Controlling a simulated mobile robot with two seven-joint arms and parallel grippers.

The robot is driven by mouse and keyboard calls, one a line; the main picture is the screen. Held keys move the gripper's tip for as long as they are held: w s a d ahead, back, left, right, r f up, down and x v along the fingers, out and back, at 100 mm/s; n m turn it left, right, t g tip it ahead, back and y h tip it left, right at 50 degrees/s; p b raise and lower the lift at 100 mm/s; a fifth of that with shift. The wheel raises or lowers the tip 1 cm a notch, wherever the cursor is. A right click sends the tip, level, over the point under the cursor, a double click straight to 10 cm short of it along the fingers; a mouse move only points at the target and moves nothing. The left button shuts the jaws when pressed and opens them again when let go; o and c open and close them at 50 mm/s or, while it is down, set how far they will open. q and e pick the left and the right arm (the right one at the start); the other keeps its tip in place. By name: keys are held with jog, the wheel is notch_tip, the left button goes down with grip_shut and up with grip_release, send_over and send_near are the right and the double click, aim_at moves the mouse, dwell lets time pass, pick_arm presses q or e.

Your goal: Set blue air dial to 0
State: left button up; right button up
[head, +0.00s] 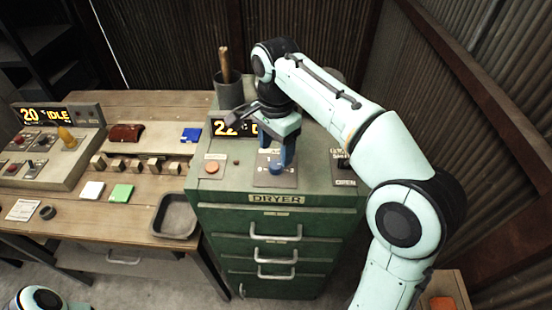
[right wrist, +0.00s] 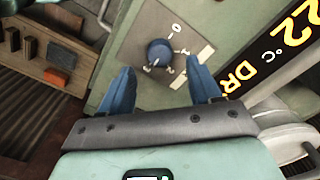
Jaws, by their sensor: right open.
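The blue air dial (right wrist: 159,52) shows in the right wrist view on a grey plate (right wrist: 140,30), with a white 0 mark to its upper right and other marks beside it. In the head view its plate (head: 262,181) is on the front of the green dryer cabinet's top, and the dial is mostly hidden by my fingers. My right gripper (right wrist: 160,68) is open, its two blue fingers on either side of the dial and apart from it; it also shows in the head view (head: 282,155). Which mark the dial points to is unclear. My left gripper is out of view.
The dryer cabinet (head: 225,215) has a display reading 22 (head: 226,128), an orange button (head: 211,167) and a dark cup (head: 229,92) on top. A wooden bench (head: 150,105) with panel, blocks and tray (head: 175,216) stands left. A wall is behind.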

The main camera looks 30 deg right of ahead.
aim_at(276, 164)
jog(key=shift+f, duration=2.35)
jog(key=c, duration=1)
jog(key=shift+c, duration=0.2)
